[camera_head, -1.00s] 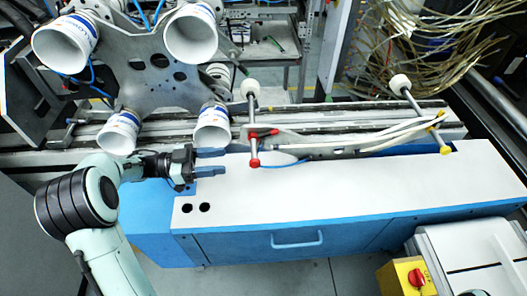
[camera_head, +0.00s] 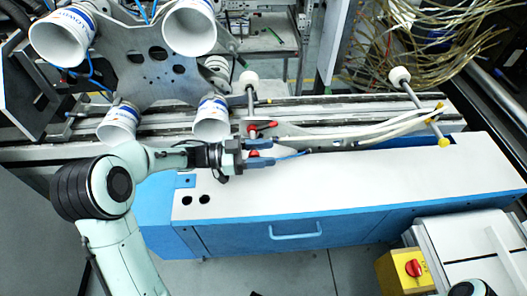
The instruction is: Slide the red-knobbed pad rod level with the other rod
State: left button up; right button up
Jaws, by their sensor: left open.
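The red-knobbed pad rod (camera_head: 250,101) has a white pad (camera_head: 249,78) at its far end and a red knob (camera_head: 254,154) at its near end. A red clamp lever (camera_head: 262,126) is beside its middle. My left gripper (camera_head: 272,153) is open, its two blue-grey fingers on the far and near sides of the red knob. The knob is partly hidden, and I cannot tell whether the fingers touch it. The other rod (camera_head: 417,104) stands to the right, with a white pad (camera_head: 399,75) and a yellow knob (camera_head: 444,142). My right gripper is not in view.
A white-topped blue cabinet (camera_head: 360,185) lies in front of the rail (camera_head: 180,125). White cups (camera_head: 189,27) on a metal plate hang at upper left. Loose pale cables (camera_head: 430,30) are at upper right. A yellow box with a red switch (camera_head: 410,270) is at lower right.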

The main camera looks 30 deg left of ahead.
pick_arm(q)
grip_shut()
jog(key=shift+w+r+p, duration=0.1)
jog(key=shift+r+p, duration=0.05)
jog(key=shift+p, duration=0.2)
grip_release()
jog(key=shift+a, duration=0.15)
